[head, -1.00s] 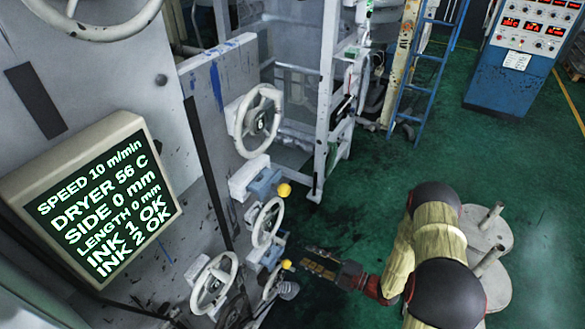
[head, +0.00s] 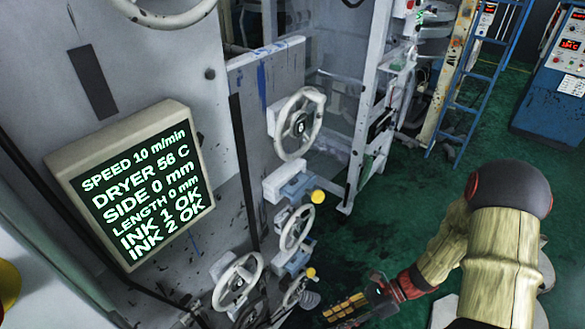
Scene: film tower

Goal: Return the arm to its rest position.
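My arm, with tan sleeves and dark joints, comes in from the lower right in the head view. My gripper (head: 362,303) is at the bottom centre, just right of the machine's lower handwheels.
A grey machine with a lit display (head: 143,186) fills the left. White handwheels (head: 298,124) and yellow knobs (head: 317,197) stick out near my gripper. A blue ladder (head: 481,85) and blue control cabinet (head: 556,100) stand at the back right. Green floor (head: 400,210) is open between.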

